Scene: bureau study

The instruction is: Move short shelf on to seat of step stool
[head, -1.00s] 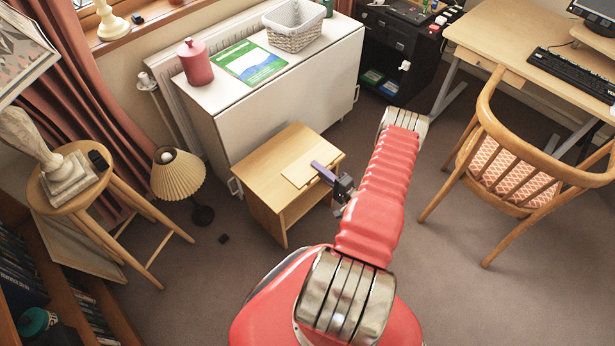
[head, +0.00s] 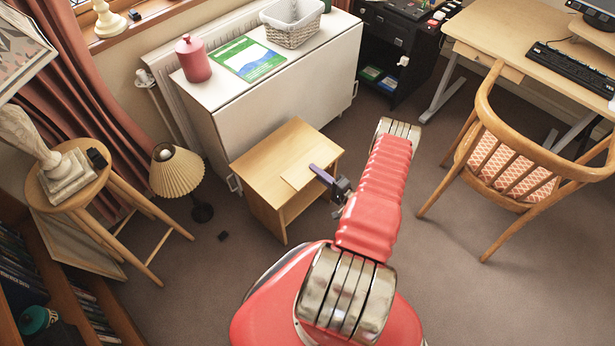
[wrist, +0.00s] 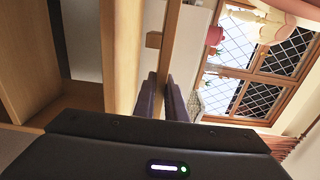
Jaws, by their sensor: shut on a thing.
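A thin pale wooden board, the short shelf (head: 298,178), is over the top of a low wooden unit (head: 272,160), which looks like the step stool. The board is flat or nearly so, near the unit's right front edge. I cannot tell whether it touches the top. My gripper (head: 318,173) is shut on the board's right end. In the wrist view the dark fingers (wrist: 165,95) grip the board (wrist: 171,45), seen edge-on, with the wooden unit (wrist: 75,100) to the left. My red arm partly hides the area right of the unit.
A white cabinet (head: 285,95) stands close behind, with a red jar (head: 193,60) and wicker basket (head: 292,22) on it. A pleated lamp (head: 177,172) and round stool (head: 97,184) stand left, a wooden chair (head: 515,165) right.

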